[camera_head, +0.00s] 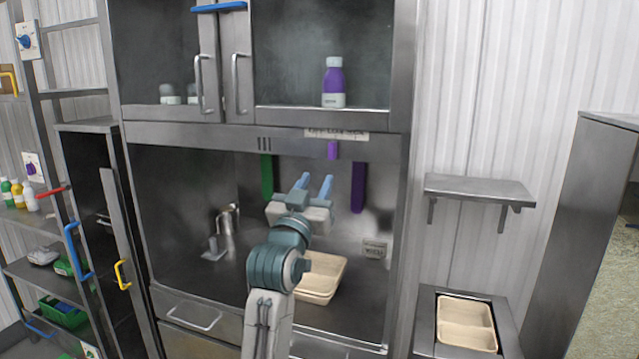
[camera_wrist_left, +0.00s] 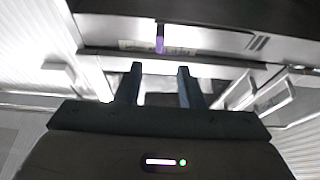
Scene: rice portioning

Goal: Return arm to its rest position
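My left arm (camera_head: 275,268) reaches up from the bottom middle of the head view in front of the steel cabinet. My left gripper (camera_head: 314,184) points up and away into the cabinet's open bay, in front of its back wall. Its two blue-grey fingers are apart with nothing between them. The left wrist view shows the same gripper (camera_wrist_left: 160,85) open and empty. My right gripper is in neither view.
A beige tray (camera_head: 329,270) lies on the bay floor, partly behind my arm. Another beige tray (camera_head: 467,325) sits on the right-hand stand. A small wall shelf (camera_head: 480,188) is bare. A purple bottle (camera_head: 333,84) stands behind the upper glass. Side shelves (camera_head: 30,220) are at left.

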